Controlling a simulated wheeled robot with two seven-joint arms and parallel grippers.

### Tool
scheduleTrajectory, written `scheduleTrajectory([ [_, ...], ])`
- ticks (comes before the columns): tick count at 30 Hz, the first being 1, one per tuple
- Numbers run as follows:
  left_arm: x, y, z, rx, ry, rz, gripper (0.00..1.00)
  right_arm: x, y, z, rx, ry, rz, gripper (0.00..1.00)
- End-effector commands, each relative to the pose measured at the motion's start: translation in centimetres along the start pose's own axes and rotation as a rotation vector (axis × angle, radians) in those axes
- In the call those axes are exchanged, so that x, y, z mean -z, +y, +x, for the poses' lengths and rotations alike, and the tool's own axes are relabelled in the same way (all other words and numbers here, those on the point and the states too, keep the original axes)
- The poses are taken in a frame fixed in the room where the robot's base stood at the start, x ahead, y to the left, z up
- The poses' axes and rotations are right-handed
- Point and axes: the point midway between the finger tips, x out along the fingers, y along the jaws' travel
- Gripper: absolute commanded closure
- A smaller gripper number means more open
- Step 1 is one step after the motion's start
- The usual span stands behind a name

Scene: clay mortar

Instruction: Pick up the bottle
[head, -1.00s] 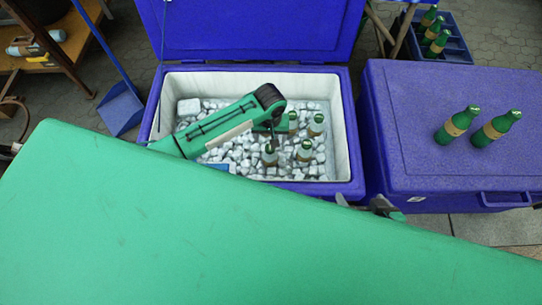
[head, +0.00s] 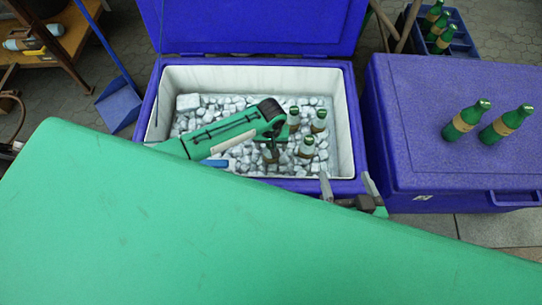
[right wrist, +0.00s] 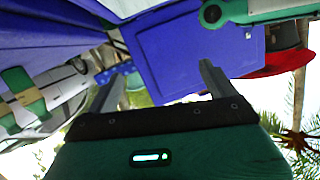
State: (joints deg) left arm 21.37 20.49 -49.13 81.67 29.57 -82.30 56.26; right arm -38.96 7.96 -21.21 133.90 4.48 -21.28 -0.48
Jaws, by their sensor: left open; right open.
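Several green bottles stand in the ice of the open blue cooler (head: 157,110): a front-left one (head: 270,155), a front-right one (head: 306,148), a back-left one (head: 294,120) and a back-right one (head: 319,121). My left gripper (head: 273,136) reaches into the cooler, open, just above the front-left bottle; its arm partly hides the fingers, and I cannot tell whether they touch the bottle. My right gripper (head: 348,187) is open and empty at the cooler's front right edge. It also shows in the right wrist view (right wrist: 158,82), with nothing between its fingers.
Two bottles (head: 466,120) (head: 506,123) stand on a closed blue cooler (head: 415,90) at the right. A blue crate (head: 460,45) with several bottles is at the back right. The raised lid (head: 255,25) stands behind the open cooler. A blue dustpan (head: 118,105) is at the left.

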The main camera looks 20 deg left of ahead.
Motion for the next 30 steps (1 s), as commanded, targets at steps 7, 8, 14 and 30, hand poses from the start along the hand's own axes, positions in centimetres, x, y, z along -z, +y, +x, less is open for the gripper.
scheduleTrajectory([
  [7,0.0,0.0,1.4,0.000,0.000,0.001,0.30,1.4,-0.1,0.3,0.005,0.099,-0.002,0.13],
  [8,0.0,0.0,1.4,0.000,0.000,0.001,0.30,1.4,-0.1,0.3,0.006,0.102,-0.002,0.13],
  [14,0.0,0.0,1.4,0.000,0.001,0.001,0.30,1.5,-0.1,0.3,0.006,0.104,-0.003,0.13],
  [30,0.0,0.0,1.3,-0.001,0.001,0.001,1.00,1.5,-0.1,0.3,0.005,0.102,-0.002,0.13],
])
